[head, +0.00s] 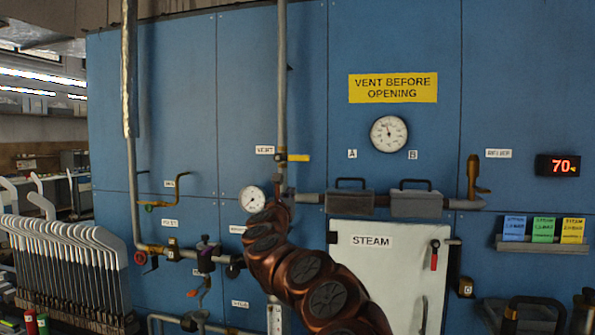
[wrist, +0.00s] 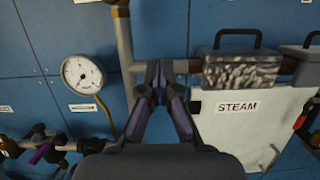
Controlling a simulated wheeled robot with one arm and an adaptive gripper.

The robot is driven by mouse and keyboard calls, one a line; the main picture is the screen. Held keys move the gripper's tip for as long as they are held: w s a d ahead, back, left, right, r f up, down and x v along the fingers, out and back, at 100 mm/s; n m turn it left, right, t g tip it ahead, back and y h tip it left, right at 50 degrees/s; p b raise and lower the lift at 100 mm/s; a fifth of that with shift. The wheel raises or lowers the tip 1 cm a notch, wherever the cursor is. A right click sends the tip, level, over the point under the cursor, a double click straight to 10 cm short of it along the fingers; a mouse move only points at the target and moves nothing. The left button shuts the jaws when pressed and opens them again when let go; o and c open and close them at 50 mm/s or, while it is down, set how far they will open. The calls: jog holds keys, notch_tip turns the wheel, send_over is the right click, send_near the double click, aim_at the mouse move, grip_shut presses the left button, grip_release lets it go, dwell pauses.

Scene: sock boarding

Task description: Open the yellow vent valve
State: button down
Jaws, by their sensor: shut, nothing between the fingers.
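The yellow vent valve handle (head: 298,158) lies level, pointing right from a vertical pipe (head: 282,80) in the head view. The VENT label (head: 265,150) is just left of it. The handle does not show in the wrist view, where the lower part of the pipe (wrist: 123,40) stands left of the fingers. My gripper (wrist: 158,78) is shut and empty, its fingertips in front of the horizontal pipe near the corner joint. In the head view my copper-coloured arm rises to a point below the valve, and my fingers are mostly hidden.
A round gauge (head: 252,198) is left of my arm. The white STEAM door (head: 385,265) and grey pipe covers (head: 420,203) are at right. Other valves and pipes crowd the lower left. A rack of white forms (head: 70,265) stands at far left.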

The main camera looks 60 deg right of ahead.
aim_at(292, 158)
jog(key=w+d+r+p, duration=0.3)
jog(key=d+r+p, duration=0.3)
jog(key=d, duration=0.3)
jog(key=shift+w+r+p, duration=0.2)
jog(key=shift+r+p, duration=0.05)
jog(key=shift+p, duration=0.2)
dwell(0.7)
jog(key=shift+w, duration=0.1)
dwell(0.4)
